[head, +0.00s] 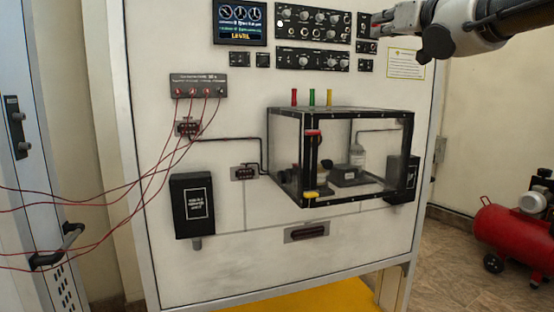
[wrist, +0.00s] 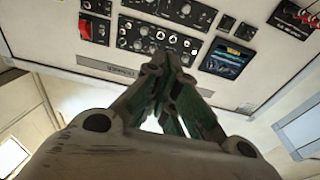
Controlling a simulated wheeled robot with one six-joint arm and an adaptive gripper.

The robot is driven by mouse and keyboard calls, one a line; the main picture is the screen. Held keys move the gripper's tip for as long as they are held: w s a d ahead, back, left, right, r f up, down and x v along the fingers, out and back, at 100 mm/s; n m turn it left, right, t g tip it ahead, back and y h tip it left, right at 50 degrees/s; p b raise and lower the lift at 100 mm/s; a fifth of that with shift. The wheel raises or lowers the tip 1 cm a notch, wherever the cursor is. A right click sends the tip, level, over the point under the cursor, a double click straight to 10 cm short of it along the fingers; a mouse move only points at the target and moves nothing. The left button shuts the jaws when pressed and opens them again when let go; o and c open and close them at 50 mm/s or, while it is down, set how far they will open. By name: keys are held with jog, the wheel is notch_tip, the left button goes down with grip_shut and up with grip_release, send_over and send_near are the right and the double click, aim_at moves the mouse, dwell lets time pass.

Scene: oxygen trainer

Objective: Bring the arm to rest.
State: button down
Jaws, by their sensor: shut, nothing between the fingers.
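My arm reaches in from the upper right of the head view. My gripper (head: 377,21) is at the top right, in front of the right edge of the upper control panels (head: 312,22). In the wrist view my gripper (wrist: 160,62) has its fingers together with nothing between them. The control panels (wrist: 155,42) show beyond the fingertips there. I cannot tell whether the fingertips touch the panel.
A clear box (head: 341,155) with a black frame juts from the white board (head: 240,255). Red wires (head: 130,188) run from a small grey unit (head: 198,86) to the left. A red compressor (head: 505,235) stands on the floor at right. A display (head: 239,22) is at top left.

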jog(key=s+d+f+m+g+h, duration=0.1)
jog(key=s+d+f+g+h, duration=0.2)
jog(key=f, duration=0.8)
jog(key=s+d+f+g+h, duration=0.1)
jog(key=d+f+g+h, duration=0.3)
jog(key=f, duration=0.6)
jog(key=s+d+f+m+g, duration=0.1)
jog(key=s+d+f+g, duration=0.2)
jog(key=s+f, duration=0.7)
jog(key=s+d+f+m+g+y, duration=0.1)
jog(key=s+f+g, duration=0.3)
jog(key=s+f, duration=0.6)
jog(key=shift+s+d+m, duration=0.3)
jog(key=shift+s+d, duration=0.25)
jog(key=shift+d, duration=0.35)
